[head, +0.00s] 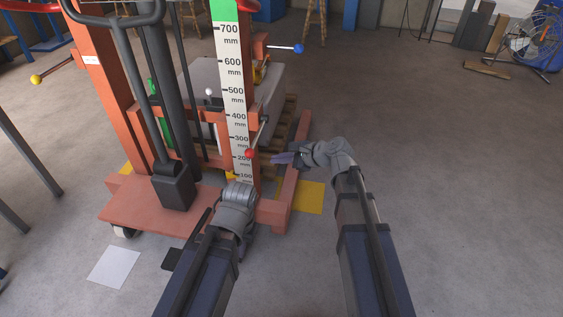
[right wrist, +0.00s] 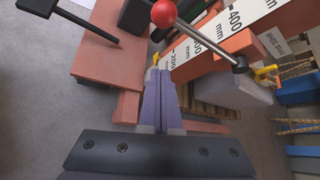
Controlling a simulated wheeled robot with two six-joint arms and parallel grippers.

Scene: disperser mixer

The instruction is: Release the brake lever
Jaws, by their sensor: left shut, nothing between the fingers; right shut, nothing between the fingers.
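An orange lift frame (head: 190,195) stands left of centre in the head view. A lever with a red ball knob (head: 249,153) slants down from its right side, beside the scale. In the right wrist view the red ball (right wrist: 164,13) is at the top, its metal rod running down to the right. I cannot tell for certain that this is the brake lever. My right gripper (head: 278,158) is shut and empty, just right of the red ball and apart from it. My left gripper (head: 238,187) is shut in front of the frame's base; its fingertips are hard to see.
Other levers carry a blue ball (head: 299,48), a yellow ball (head: 36,79) and a white ball (head: 209,91). A white millimetre scale (head: 232,80) runs up the frame. A wooden pallet (head: 288,120) is behind it. The floor to the right is clear up to a fan (head: 535,42).

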